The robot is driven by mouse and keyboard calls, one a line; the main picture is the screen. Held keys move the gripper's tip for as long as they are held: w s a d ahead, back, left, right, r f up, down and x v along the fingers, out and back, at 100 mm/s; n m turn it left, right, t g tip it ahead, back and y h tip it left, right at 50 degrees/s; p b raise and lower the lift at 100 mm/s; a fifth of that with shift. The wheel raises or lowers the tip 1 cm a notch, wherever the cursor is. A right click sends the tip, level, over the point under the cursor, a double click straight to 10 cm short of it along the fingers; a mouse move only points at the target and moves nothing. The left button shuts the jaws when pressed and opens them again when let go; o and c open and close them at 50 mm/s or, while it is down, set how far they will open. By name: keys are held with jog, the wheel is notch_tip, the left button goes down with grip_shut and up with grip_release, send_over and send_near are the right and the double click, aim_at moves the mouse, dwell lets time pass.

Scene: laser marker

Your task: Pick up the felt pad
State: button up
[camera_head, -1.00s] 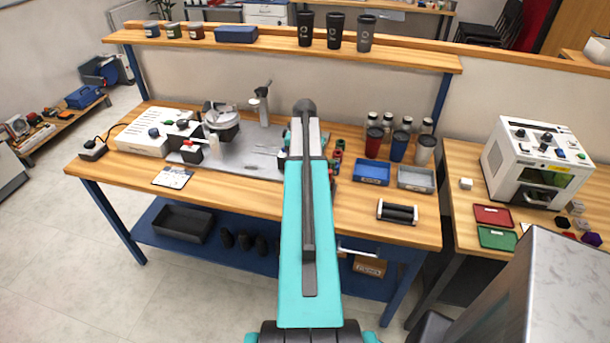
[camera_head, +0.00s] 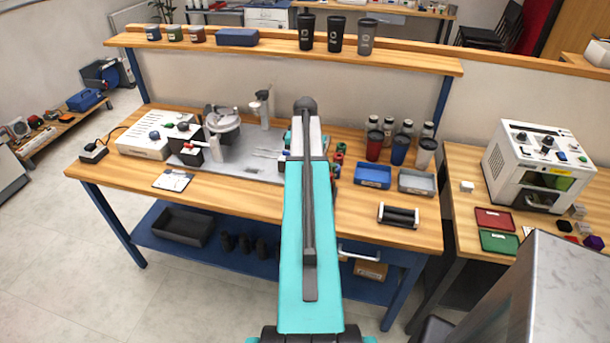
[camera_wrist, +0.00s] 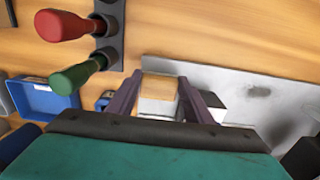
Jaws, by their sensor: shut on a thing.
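In the wrist view, my gripper (camera_wrist: 163,77) has its two dark purple fingers on either side of a small block with a tan face and a pale lower part. This block looks like the felt pad (camera_wrist: 160,88), and the gripper is shut on it. The grey metal plate (camera_wrist: 262,92) is to its right in that view. Whether the pad touches the surface below is unclear. In the head view my turquoise arm hides the gripper and the pad.
Red (camera_wrist: 62,25) and green (camera_wrist: 78,75) handled tools stand in a dark rack beside the gripper. A blue tray (camera_head: 373,176) and a grey tray (camera_head: 416,182) are on the bench, with tumblers (camera_head: 400,149) behind. The bench front (camera_head: 240,204) is mostly clear.

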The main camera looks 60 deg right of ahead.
jog(key=shift+r+b, duration=0.95)
jog(key=shift+r, duration=3.25)
